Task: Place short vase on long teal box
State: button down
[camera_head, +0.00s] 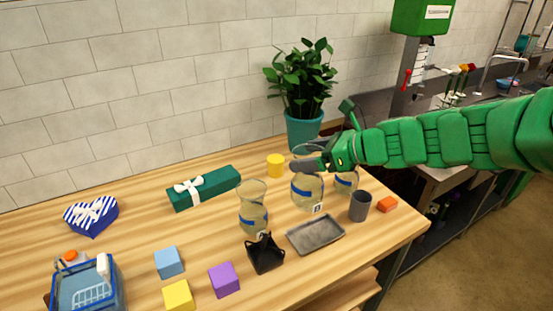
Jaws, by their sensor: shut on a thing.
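The long teal box (222,184) with a white bow lies at the back of the table, left of the middle. My gripper (308,158) is at the rim of a clear, round short vase (306,192) with a blue band and is shut on it. Whether the vase's base touches the table is hard to tell. A taller glass vase (253,210) with a flared top and blue band stands between the box and my gripper. Another glass vase (346,183) is partly hidden behind my gripper and arm.
A grey tray (315,235), a black holder (265,255) and a grey cup (360,206) stand in front. A yellow cylinder (276,165) and a potted plant (304,128) are behind. Blue (169,262), yellow (178,296) and purple (224,279) cubes lie front left.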

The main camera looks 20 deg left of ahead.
notch_tip(320, 180, up, 10)
jog(key=r, duration=0.1)
jog(key=s+a+n+g, duration=0.2)
jog(key=a+n+g, duration=0.2)
jog(key=a, duration=2.2)
jog(key=w+a+f, duration=0.4)
jog(key=w+f, duration=0.1)
jog(key=f, duration=0.4)
jog(key=w+a+f, duration=0.5)
jog(key=f, duration=0.4)
jog(key=shift+w+a+f, duration=0.25)
jog(key=shift+f, duration=0.2)
